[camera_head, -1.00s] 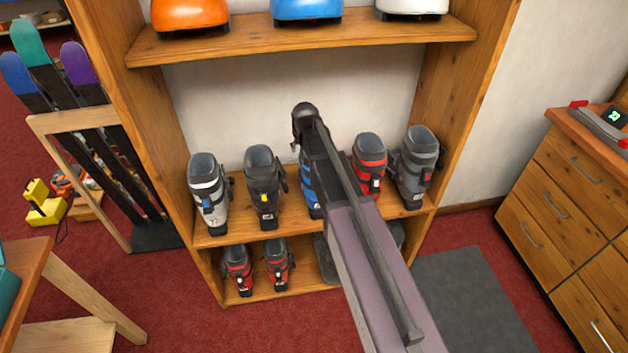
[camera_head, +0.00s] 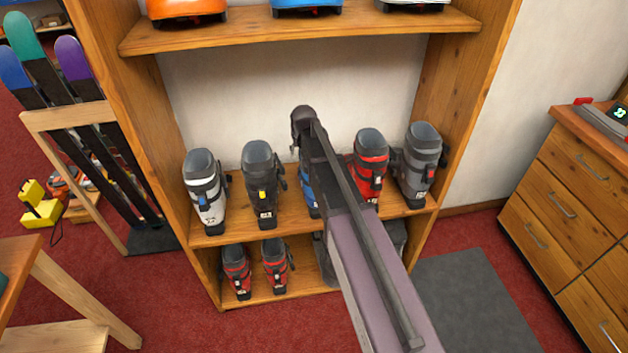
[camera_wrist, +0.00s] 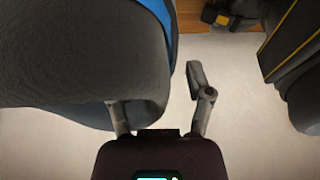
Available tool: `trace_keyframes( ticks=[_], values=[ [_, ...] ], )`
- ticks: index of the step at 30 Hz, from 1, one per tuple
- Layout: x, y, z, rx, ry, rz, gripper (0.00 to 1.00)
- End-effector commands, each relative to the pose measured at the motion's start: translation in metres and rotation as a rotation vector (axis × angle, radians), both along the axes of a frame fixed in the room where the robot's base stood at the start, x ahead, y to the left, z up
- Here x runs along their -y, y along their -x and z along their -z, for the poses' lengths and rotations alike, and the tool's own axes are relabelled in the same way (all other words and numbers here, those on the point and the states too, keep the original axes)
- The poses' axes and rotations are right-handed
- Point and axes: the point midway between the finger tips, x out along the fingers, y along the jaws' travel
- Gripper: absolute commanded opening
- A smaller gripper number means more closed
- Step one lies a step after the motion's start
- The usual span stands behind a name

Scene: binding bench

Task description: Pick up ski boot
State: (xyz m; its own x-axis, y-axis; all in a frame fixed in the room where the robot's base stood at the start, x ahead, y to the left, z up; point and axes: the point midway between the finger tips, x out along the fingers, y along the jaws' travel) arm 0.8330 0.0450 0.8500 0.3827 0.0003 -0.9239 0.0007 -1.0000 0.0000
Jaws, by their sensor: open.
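Several ski boots stand upright on the middle shelf in the head view: a white one (camera_head: 205,192), a black one with a yellow buckle (camera_head: 262,188), a blue one (camera_head: 308,190) mostly behind my arm, a red one (camera_head: 369,168) and a grey one (camera_head: 417,168). In the wrist view, a large dark grey boot with a blue edge (camera_wrist: 85,55) fills the upper left, very close. My gripper (camera_wrist: 158,90) is open, its left finger partly hidden by this boot and its right finger in clear space. Contact cannot be told. My arm hides the gripper in the head view.
Smaller red boots (camera_head: 236,272) stand on the bottom shelf. A dark boot with yellow trim (camera_wrist: 295,55) is close at right in the wrist view. A ski rack (camera_head: 72,118) stands left, drawers (camera_head: 565,195) right.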

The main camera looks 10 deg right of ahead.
Motion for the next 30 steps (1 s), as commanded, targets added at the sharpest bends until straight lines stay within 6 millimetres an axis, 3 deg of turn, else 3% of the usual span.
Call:
trace_keyframes(
  ticks=[17, 19, 24, 25, 30],
  values=[
    [-0.0002, -0.0003, 0.0005, 0.000, 0.000, 0.000, 0.66],
    [-0.0002, -0.0002, 0.0006, 0.000, 0.000, 0.000, 0.54],
    [-0.0002, -0.0004, 0.0006, 0.000, 0.000, 0.000, 0.04],
    [-0.0003, -0.0004, 0.0006, 0.000, 0.000, 0.000, 0.00],
    [-0.0001, -0.0005, 0.0002, 0.001, 0.000, -0.001, 0.00]
  ],
)
